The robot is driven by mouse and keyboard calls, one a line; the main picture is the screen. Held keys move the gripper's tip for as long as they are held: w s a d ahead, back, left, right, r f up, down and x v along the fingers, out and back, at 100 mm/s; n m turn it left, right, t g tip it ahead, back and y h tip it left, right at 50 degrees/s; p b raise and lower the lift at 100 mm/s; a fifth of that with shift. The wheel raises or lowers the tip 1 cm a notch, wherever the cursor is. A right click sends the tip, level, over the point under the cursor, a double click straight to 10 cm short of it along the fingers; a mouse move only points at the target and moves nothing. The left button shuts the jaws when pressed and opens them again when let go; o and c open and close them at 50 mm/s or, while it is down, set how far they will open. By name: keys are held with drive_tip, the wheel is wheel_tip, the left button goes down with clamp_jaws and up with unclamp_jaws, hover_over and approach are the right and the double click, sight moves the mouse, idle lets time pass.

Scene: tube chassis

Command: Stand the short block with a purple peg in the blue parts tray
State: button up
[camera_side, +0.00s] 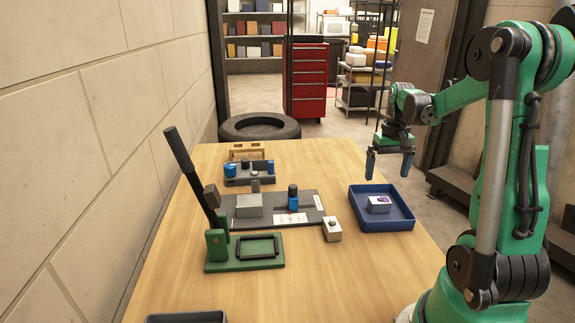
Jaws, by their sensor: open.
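The blue parts tray (401,222) lies on the right side of the table. A short light block with a purple peg on top (380,204) stands upright in it, apart from the tray's walls. My gripper (389,166) is above the tray's far part, up and slightly right of the block, fingers pointing down. Its blue fingers are apart with nothing between them.
A grey fixture board (270,215) with a light block and a dark-blue bottle-like part lies left of the tray. A green lever press (245,250) stands front left. A part rack (249,173) is behind. The table's front right is clear.

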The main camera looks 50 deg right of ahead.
drive_tip(key=w+a+r+n+t+h, duration=0.1)
drive_tip(key=w+a+r+n, duration=0.15)
drive_tip(key=a, duration=0.45)
drive_tip(key=w+a+r+n+t+h, duration=0.1)
drive_tip(key=w+a+r+n+t, duration=0.15)
drive_tip(key=a, duration=0.35)
drive_tip(key=a+n+t+y, duration=0.2)
drive_tip(key=a+n+t, duration=0.1)
drive_tip(key=a, duration=1.1)
drive_tip(key=shift+f+n+t, duration=0.3)
drive_tip(key=shift+f+t, duration=0.05)
drive_tip(key=shift+f, duration=0.1)
drive_tip(key=shift+w, duration=0.1)
